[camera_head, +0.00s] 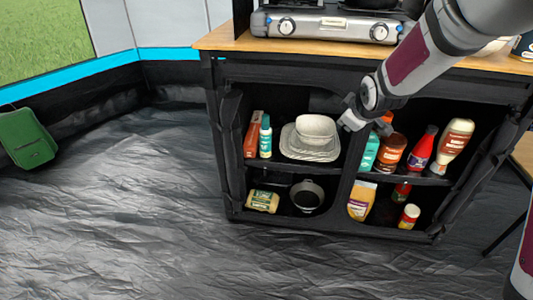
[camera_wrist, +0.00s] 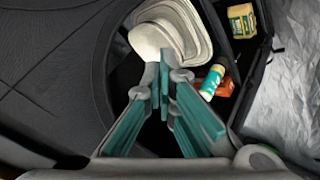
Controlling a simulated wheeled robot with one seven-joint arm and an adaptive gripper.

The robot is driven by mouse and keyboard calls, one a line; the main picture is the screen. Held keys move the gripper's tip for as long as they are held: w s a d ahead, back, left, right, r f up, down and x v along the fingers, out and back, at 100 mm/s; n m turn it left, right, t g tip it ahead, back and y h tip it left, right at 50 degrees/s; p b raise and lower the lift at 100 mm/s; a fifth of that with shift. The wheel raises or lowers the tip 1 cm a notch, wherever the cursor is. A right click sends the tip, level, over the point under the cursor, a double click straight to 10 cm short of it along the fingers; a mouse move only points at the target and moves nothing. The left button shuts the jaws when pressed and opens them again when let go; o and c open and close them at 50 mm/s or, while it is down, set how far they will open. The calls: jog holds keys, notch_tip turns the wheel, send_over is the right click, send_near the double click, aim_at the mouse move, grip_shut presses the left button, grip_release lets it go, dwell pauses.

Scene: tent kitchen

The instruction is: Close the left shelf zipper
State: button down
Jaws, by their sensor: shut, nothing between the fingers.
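The black fabric shelf cabinet (camera_head: 450,216) has two arched openings in front. The left opening stands open, with dark fabric bunched (camera_head: 230,115) along its left edge. I cannot make out a zipper pull. My gripper (camera_head: 348,120) is at the upper right of the left opening, near the middle divider. In the wrist view its teal-padded fingers (camera_wrist: 160,78) are shut at the tips with nothing between them. They overlap the white bowl and plates (camera_wrist: 176,28) in the picture; contact cannot be told. A dark fabric panel (camera_wrist: 45,75) with a curved edge lies left of them.
The left opening holds stacked dishes (camera_head: 308,152), a teal bottle (camera_head: 265,136), a yellow-green package (camera_head: 263,201) and a dark pot (camera_head: 307,196). The right opening, also open, holds several bottles and jars (camera_head: 392,150). A stove (camera_head: 325,24) stands on top. The floor in front is clear.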

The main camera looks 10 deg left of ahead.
jog(key=w+a+f+n+t+y+p, duration=0.1)
jog(key=w+a+f+n+t+y, duration=0.1)
jog(key=w+a+f+n, duration=0.5)
jog(key=w+a+f+n+t+y+p, duration=0.1)
jog(key=w+a+f+t+y+p, duration=0.1)
jog(key=w+a+f, duration=0.6)
jog(key=s+a+f+n+t+y+p, duration=0.1)
jog(key=s+a+f+n+y, duration=0.2)
jog(key=s+f, duration=0.5)
jog(key=s+a+f+n+y+p, duration=0.1)
jog(key=s+a+f+n+y, duration=0.15)
jog(key=s+f, duration=0.55)
jog(key=d+f+b+x, duration=0.1)
jog(key=b+x, duration=0.3)
jog(key=x, duration=0.7)
jog(key=shift+w+a+f+n+y, duration=0.2)
jog(key=shift+w+f+n+y, duration=0.2)
jog(key=shift+w, duration=0.2)
jog(key=shift+r, duration=0.15)
jog(key=d, duration=1)
jog(key=shift+d+t, duration=0.3)
jog(key=shift+d, duration=0.25)
